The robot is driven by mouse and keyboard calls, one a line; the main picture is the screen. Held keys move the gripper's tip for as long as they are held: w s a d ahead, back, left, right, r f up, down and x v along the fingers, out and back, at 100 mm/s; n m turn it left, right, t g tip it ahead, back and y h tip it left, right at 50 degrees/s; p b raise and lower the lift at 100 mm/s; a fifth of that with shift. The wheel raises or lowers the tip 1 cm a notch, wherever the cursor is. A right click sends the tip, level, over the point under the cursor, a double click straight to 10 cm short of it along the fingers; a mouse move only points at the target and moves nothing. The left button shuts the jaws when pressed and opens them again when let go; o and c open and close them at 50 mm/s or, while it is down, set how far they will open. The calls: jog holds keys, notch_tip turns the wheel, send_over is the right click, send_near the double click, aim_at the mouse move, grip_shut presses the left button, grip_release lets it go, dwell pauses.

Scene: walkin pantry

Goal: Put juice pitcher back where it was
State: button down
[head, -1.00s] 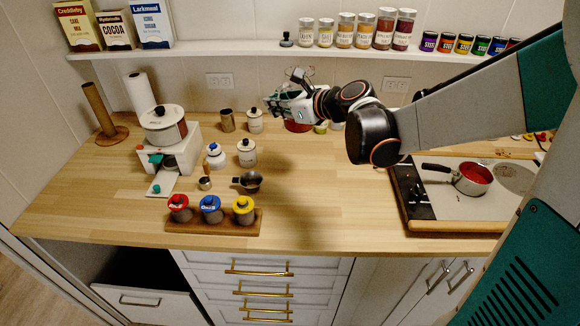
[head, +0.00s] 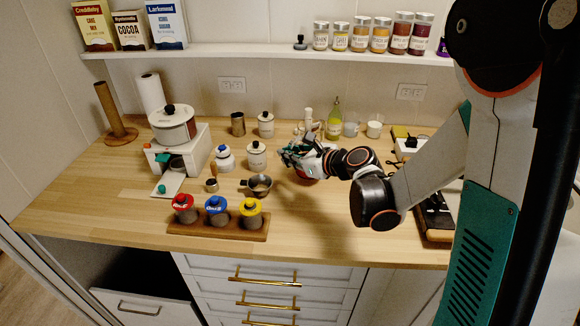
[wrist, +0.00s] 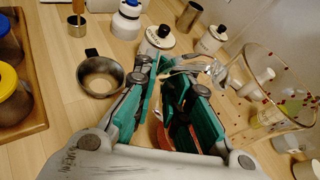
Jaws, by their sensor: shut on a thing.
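My gripper (head: 292,152) is low over the middle of the counter, to the right of a white lidded canister (head: 257,156). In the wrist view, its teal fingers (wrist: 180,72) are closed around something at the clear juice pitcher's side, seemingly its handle. The clear pitcher (wrist: 255,95), with small red specks, shows right of the fingers, tilted in this view. Reddish colour shows between and below the fingers. In the head view only a red part of the pitcher (head: 303,174) shows under my gripper. I cannot tell whether its base touches the counter.
A metal pan (head: 259,186) and a rack of coloured-lid jars (head: 217,226) stand left and in front. Behind are an oil bottle (head: 334,120), a white cup (head: 375,129) and a steel cup (head: 238,124). The counter front right of the rack is clear.

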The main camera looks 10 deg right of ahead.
jog(key=shift+f+b, duration=0.5)
jog(key=shift+f, duration=1.05)
jog(key=shift+f, duration=0.2)
jog(key=c, duration=1.6)
grip_release()
jog(key=shift+o, duration=0.2)
jog(key=shift+r, duration=0.15)
jog(key=shift+r, duration=0.15)
jog(key=p+v, duration=0.3)
jog(key=v, duration=0.9)
